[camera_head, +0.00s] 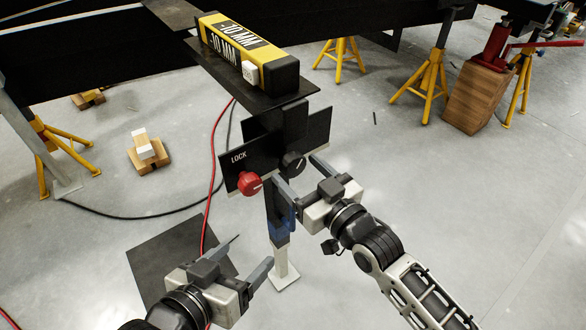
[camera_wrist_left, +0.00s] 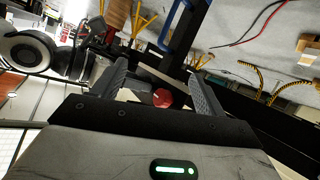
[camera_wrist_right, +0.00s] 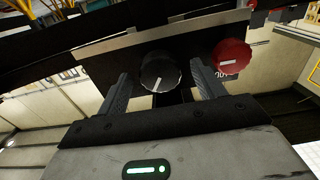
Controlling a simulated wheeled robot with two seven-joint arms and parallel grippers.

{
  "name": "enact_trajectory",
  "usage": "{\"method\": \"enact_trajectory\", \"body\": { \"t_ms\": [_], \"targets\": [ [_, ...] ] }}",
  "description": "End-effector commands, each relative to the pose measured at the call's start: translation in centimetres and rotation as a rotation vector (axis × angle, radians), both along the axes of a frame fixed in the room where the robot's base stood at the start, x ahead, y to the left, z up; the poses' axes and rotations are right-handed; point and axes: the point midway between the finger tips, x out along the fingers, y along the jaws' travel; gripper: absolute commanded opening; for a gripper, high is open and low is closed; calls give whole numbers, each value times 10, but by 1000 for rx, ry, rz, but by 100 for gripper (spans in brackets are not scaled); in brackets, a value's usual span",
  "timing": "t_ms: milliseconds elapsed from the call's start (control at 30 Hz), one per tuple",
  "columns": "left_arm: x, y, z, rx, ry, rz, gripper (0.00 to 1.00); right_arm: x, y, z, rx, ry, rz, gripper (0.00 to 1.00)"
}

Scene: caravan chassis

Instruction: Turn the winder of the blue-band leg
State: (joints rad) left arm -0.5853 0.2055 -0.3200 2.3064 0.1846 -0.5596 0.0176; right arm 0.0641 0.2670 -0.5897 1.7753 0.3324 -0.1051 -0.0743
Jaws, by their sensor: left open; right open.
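The leg with the blue band (camera_head: 283,222) stands upright on a pale foot below a black bracket. On the bracket are a dark round knob (camera_head: 293,163) with a white pointer line and a red knob (camera_head: 250,183) below the word LOCK. My right gripper (camera_head: 303,178) is open with its fingers toward the dark knob. In the right wrist view the dark knob (camera_wrist_right: 160,72) shows between and beyond the fingertips; contact cannot be told. My left gripper (camera_head: 250,255) is open and empty, lower and left of the leg. In the left wrist view the red knob (camera_wrist_left: 162,97) shows between its fingers.
A yellow and black level marked -10 MM (camera_head: 236,48) lies on the plate above the bracket. A red cable (camera_head: 212,170) runs on the floor behind the leg. Yellow stands (camera_head: 428,75) and a red jack on a wooden block (camera_head: 476,97) stand at the back right.

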Motion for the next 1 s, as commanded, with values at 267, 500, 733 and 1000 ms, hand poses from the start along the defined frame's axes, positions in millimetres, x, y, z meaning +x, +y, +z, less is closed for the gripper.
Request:
{"method": "enact_trajectory", "body": {
  "t_ms": [267, 500, 733, 1000],
  "targets": [
    [1, -3, 7, -22, -39, -2, 72, 22, 16, 0, 0, 0, 0, 68],
    [-1, -3, 7, -18, -39, -8, 72, 23, 17, 0, 0, 0, 0, 68],
    [-2, -3, 6, -15, -37, -10, 72, 23, 16, 0, 0, 0, 0, 23],
    [-2, -2, 7, -13, -36, -10, 72, 22, 16, 1, 14, 10, 0, 24]
  ]
}}
